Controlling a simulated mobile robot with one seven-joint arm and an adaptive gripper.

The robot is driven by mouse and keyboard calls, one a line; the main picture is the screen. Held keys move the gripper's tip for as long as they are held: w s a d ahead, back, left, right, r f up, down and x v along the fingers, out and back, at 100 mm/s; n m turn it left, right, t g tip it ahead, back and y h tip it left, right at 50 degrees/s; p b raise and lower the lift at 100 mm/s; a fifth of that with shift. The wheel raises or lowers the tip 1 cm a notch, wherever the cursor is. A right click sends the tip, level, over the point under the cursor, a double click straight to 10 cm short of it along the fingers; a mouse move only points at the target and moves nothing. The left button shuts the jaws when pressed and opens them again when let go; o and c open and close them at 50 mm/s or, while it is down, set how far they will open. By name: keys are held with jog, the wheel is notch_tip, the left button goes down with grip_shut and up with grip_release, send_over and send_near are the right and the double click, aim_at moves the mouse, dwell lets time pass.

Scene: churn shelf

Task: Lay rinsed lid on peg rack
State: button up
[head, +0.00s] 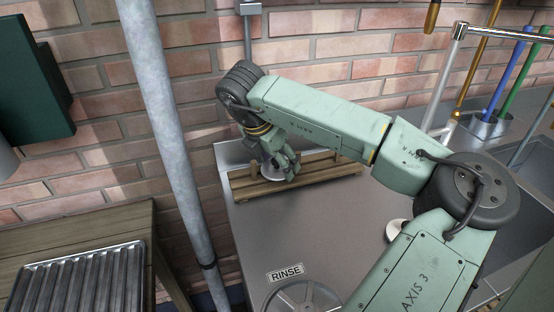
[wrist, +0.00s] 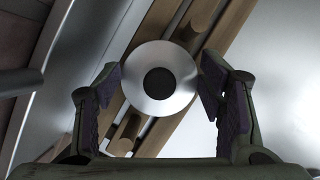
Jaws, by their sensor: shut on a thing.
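The lid (wrist: 178,66) is a round silver metal disc with a dark round centre. In the wrist view my gripper (wrist: 160,92) has one finger at each side of it, shut on its edges. The peg rack (head: 323,175), made of wooden rails, lies on the steel counter by the brick wall. It also shows behind the lid in the wrist view (wrist: 222,38), with short round pegs. In the head view my gripper (head: 283,168) points down over the rack's left part, with the lid's pale edge (head: 272,176) partly hidden. I cannot tell whether the lid touches the rack.
A grey vertical pipe (head: 172,120) stands left of the counter (head: 290,220). A sign reading RINSE (head: 285,272) and a round wheel-like fitting (head: 300,295) are at the front. A pale round object (head: 397,231) sits partly behind my arm. A ribbed metal tray (head: 80,280) lies lower left.

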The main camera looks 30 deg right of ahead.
jog(key=o, duration=1.2)
jog(key=shift+f, duration=0.1)
jog(key=shift+c, duration=0.2)
jog(key=shift+r+p, duration=0.3)
jog(key=shift+p, duration=0.05)
jog(key=p+v, duration=0.2)
jog(key=v, duration=0.9)
jog(key=shift+r, duration=0.35)
jog(key=shift+s+a, duration=0.1)
jog(key=shift+a, duration=0.05)
